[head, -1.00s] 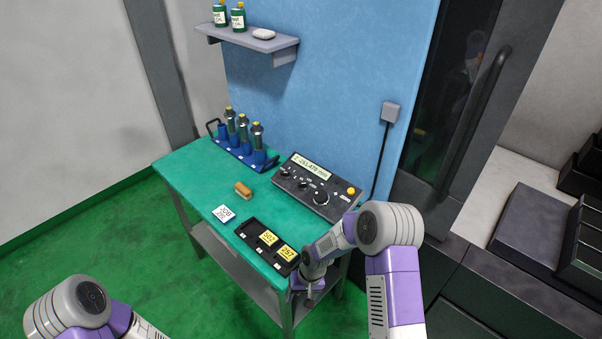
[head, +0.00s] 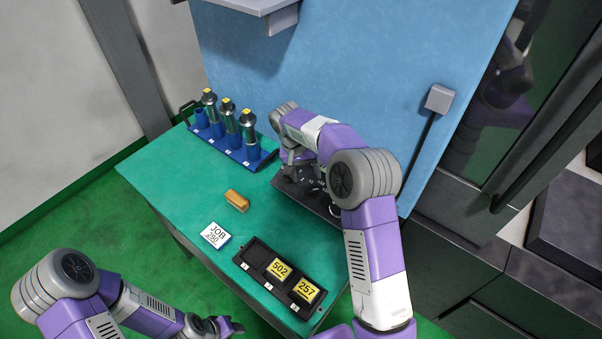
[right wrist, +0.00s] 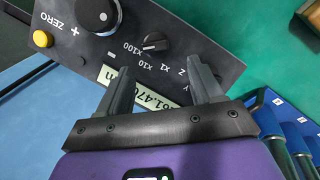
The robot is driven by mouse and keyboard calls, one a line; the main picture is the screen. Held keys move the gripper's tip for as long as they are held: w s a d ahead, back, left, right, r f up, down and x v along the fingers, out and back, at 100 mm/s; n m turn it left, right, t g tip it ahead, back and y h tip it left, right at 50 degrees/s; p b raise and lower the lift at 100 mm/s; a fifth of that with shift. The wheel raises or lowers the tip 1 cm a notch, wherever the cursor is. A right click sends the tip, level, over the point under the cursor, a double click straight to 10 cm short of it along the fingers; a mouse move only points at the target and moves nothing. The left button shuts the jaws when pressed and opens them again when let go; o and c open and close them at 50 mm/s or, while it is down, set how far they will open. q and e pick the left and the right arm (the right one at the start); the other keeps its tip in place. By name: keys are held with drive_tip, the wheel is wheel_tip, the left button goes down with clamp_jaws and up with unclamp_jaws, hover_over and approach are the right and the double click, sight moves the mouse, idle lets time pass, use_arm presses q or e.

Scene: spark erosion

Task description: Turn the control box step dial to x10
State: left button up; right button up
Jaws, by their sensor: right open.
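The dark control box (right wrist: 215,45) fills much of the right wrist view; in the head view my right arm covers most of it (head: 303,194). Its small black step dial (right wrist: 155,42) sits beside the labels x100, x10 and x1. The dial's pale mark seems to lie toward x100, but it is small. My right gripper (right wrist: 160,75) is open and empty, its fingertips spread over the box face near the dial and apart from it. It also shows in the head view (head: 302,168). My left gripper (head: 228,325) is low in the head view; its jaws are unclear.
The box also has a large ZERO knob (right wrist: 97,12), a yellow button (right wrist: 42,39) and a display (right wrist: 150,98). A blue rack (head: 240,153) with metal holders stands left. A brown block (head: 237,201), a JOB card (head: 215,235) and a black tray (head: 246,259) lie in front.

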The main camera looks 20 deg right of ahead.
sight(313, 189)
drive_tip(key=x, duration=0.4)
drive_tip(key=s+x, duration=0.1)
drive_tip(key=x, duration=0.2)
drive_tip(key=shift+d+r+b, duration=0.1)
drive_tip(key=shift+r+b, duration=0.05)
drive_tip(key=shift+b, duration=0.25)
drive_tip(key=shift+w, duration=0.1)
drive_tip(key=shift+c, duration=0.2)
drive_tip(key=c, duration=1)
